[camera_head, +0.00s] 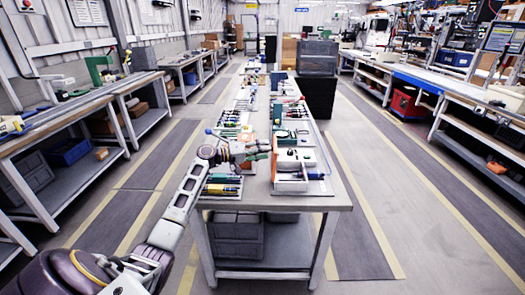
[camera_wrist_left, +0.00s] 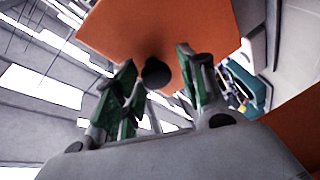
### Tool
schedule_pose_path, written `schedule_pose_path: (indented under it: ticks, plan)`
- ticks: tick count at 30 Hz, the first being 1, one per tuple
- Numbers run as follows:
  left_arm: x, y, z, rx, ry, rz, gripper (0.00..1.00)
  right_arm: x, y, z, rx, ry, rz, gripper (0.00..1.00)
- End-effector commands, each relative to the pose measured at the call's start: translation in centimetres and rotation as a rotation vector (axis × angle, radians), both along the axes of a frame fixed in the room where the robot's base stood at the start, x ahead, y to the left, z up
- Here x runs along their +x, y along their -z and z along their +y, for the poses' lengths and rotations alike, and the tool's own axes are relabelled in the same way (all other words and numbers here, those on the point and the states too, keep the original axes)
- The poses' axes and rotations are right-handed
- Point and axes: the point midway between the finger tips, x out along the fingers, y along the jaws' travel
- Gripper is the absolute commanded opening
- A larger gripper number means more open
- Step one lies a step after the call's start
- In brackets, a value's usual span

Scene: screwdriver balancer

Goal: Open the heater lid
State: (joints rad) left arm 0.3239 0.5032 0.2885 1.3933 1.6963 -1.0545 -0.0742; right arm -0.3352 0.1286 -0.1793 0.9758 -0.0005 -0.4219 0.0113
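In the left wrist view an orange panel (camera_wrist_left: 190,30) with a round black knob (camera_wrist_left: 156,73) fills the top centre; it looks like the heater lid. My left gripper (camera_wrist_left: 160,85) has its green-padded fingers spread, with the knob showing between and just beyond them. Whether the pads touch the knob cannot be told. In the head view the left gripper (camera_head: 268,148) reaches in from the left over the near part of the central table, beside a white device (camera_head: 297,157) that may be the heater. My right gripper is not in view.
The central table (camera_head: 315,203) holds rows of screwdrivers and small parts, with blue and yellow-handled tools (camera_head: 222,189) at its near left corner. A dark box (camera_head: 318,95) stands behind it at the right. Side benches flank both aisles, whose floors are clear.

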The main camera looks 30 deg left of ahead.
Motion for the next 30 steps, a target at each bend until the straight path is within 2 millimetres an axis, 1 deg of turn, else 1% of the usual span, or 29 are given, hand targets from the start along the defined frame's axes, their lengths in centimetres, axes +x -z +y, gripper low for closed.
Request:
schedule_pose_path:
  ticks: [11,17,23,30]
  plan:
    - [0.0,-0.2,-0.1,-0.001,0.003,-0.003,0.51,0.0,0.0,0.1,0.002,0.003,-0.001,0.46]
    - [-0.6,-0.2,0.3,-0.001,0.003,-0.003,0.51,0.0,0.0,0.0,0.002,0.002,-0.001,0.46]
    - [-1.9,-0.3,1.4,-0.001,0.003,-0.003,0.51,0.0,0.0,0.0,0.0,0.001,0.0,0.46]
    - [-4.5,-0.5,3.4,0.0,0.001,-0.002,0.51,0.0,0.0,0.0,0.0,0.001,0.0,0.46]
